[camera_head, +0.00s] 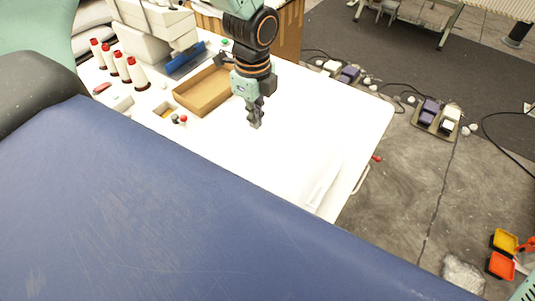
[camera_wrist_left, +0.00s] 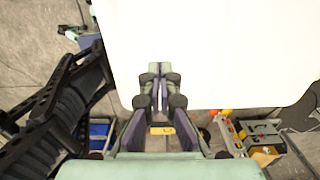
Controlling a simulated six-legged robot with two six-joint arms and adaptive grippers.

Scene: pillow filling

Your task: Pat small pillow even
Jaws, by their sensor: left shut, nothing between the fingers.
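My left gripper (camera_head: 256,123) hangs over the white table (camera_head: 290,140), right of the brown tray, with its fingers together and empty. In the left wrist view its closed fingers (camera_wrist_left: 158,75) point onto a blank white surface (camera_wrist_left: 220,50). I cannot make out a small pillow clearly. A pale, narrow white shape (camera_head: 322,186) lies near the table's front right edge; I cannot tell what it is. I cannot tell whether the fingertips touch the surface. My right gripper is not in view.
An open brown tray (camera_head: 203,91), several white thread cones (camera_head: 137,74) and a sewing machine (camera_head: 150,45) stand at the table's back left. Small red and dark knobs (camera_head: 179,120) sit before the tray. Pedals (camera_head: 437,117) lie on the floor at right.

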